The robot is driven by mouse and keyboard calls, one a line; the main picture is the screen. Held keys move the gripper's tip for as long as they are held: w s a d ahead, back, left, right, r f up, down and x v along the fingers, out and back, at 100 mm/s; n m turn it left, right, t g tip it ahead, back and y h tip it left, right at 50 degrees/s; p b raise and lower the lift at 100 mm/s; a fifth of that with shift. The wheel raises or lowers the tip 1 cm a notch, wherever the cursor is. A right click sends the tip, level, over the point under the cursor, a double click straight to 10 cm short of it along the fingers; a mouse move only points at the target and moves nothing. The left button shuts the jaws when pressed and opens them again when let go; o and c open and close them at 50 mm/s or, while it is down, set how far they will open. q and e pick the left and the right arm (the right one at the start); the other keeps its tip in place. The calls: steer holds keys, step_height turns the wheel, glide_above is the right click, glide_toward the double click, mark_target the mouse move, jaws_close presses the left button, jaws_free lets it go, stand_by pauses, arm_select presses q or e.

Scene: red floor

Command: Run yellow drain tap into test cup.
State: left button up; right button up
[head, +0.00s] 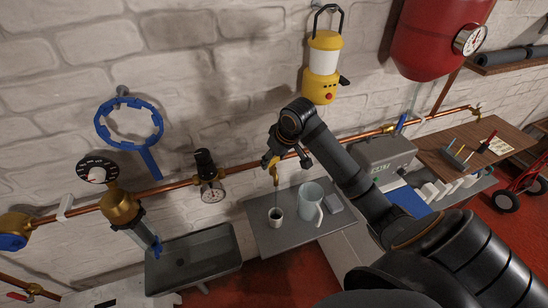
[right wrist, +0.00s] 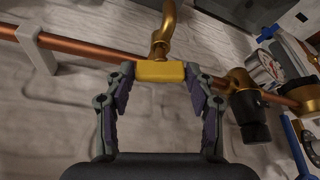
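The drain tap's yellow handle (right wrist: 161,71) sits at the brass tap on the copper pipe. In the right wrist view, both fingertips of my right gripper (right wrist: 161,76) meet the handle's two ends, so it looks shut on the handle. In the head view the right gripper (head: 279,153) is at the pipe, partly covering the tap. My left gripper is not in view.
A grey trough (head: 192,262) is at the left. A pressure gauge (head: 212,191) and a blue ring (head: 128,122) are on the wall side. A yellow lantern (head: 321,75) hangs above.

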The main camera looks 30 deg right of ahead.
steer(key=c, duration=0.6)
steer(key=shift+r+p, duration=0.15)
steer(key=shift+p, duration=0.2)
steer(key=m+p, duration=0.1)
steer(key=p, duration=0.1)
steer(key=m+h+p, duration=0.1)
steer(key=m+p, duration=0.1)
steer(key=shift+a+r+p, duration=0.2)
steer(key=shift+r+p, duration=0.1)
steer(key=shift+p, duration=0.1)
steer(key=shift+f+m+p, duration=0.15)
steer(key=shift+m+p, duration=0.25)
steer(key=shift+f+m+h, duration=0.25)
steer(key=shift+m+h, duration=0.05)
steer(key=shift+h, duration=0.1)
steer(key=o, duration=1.1)
steer(key=shift+d, duration=0.1)
steer(key=shift+o, duration=0.2)
